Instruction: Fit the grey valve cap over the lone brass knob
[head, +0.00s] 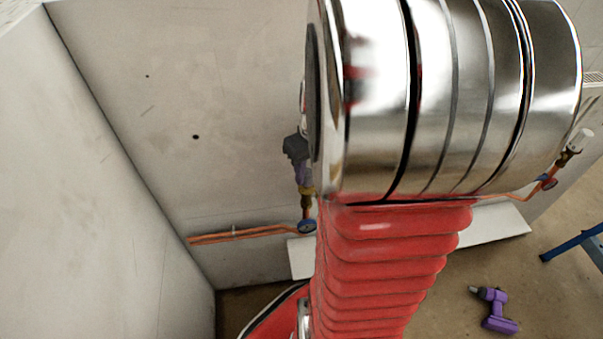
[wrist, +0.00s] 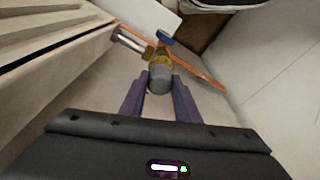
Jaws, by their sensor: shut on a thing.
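The grey valve cap (wrist: 160,79) is between my gripper's purple fingertips (wrist: 160,82) in the wrist view, and they are shut on it. A brass valve (wrist: 160,56) with a blue handle (wrist: 165,37) lies right beyond the cap. The cap hides the knob's end, so I cannot tell whether it is around the knob or only in front of it. In the head view my gripper (head: 303,176) points down at the brass valve (head: 307,205), above its blue handle (head: 307,226). The cap cannot be made out there.
Copper pipes (head: 240,235) run along the wall to the valve. A radiator (wrist: 50,55) stands close on the left in the wrist view. Another valve (head: 572,150) with a white top is at far right. A purple drill (head: 497,310) lies on the floor. My arm covers the middle.

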